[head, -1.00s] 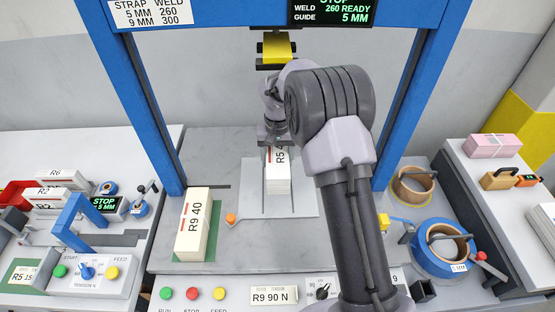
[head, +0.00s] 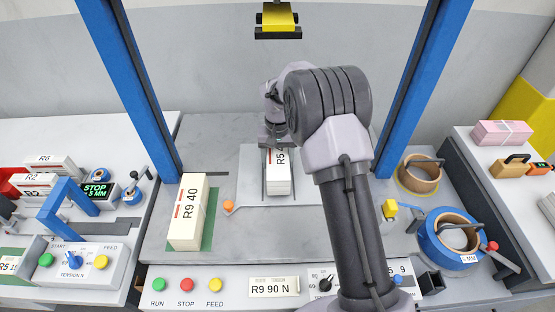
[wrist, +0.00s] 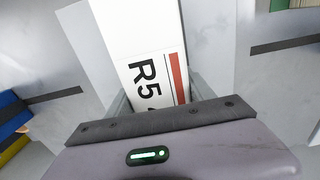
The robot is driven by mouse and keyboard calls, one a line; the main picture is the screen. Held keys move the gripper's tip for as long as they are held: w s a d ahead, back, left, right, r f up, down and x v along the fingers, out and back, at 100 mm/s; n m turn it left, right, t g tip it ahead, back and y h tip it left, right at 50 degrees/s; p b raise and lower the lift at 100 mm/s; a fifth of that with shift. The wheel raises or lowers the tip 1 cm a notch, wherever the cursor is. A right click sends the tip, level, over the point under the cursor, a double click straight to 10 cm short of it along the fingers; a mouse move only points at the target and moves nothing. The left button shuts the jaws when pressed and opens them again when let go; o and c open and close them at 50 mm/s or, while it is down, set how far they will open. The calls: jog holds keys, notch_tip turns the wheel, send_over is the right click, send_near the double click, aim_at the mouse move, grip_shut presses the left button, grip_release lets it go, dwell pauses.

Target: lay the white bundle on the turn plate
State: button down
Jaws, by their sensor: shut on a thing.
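A white bundle (head: 278,184) marked R5 with a red stripe is over the light grey turn plate (head: 306,190), between its dark slots. Whether its underside touches the plate is not clear. My gripper (head: 275,142) is shut on the bundle's far end. In the wrist view the bundle (wrist: 120,35) runs up from the jaw, its R5 label partly cut off by my gripper (wrist: 165,118). The turn plate's orange knob (head: 229,205) sticks out at its left corner. Another white bundle (head: 187,215), marked R9 40, lies left of the plate on a green patch.
Blue posts (head: 130,90) of the strapping frame stand on both sides. A yellow head (head: 278,20) hangs above. A control panel (head: 240,288) lies in front. Strap coils (head: 448,243) are at right, a pink bundle (head: 502,133) beyond. A smaller bench with bundles (head: 42,182) is at left.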

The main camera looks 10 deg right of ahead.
jog(key=shift+f+b, duration=0.35)
jog(key=shift+f, duration=0.15)
jog(key=shift+c, duration=1.4)
grip_release()
jog(key=shift+r, duration=0.1)
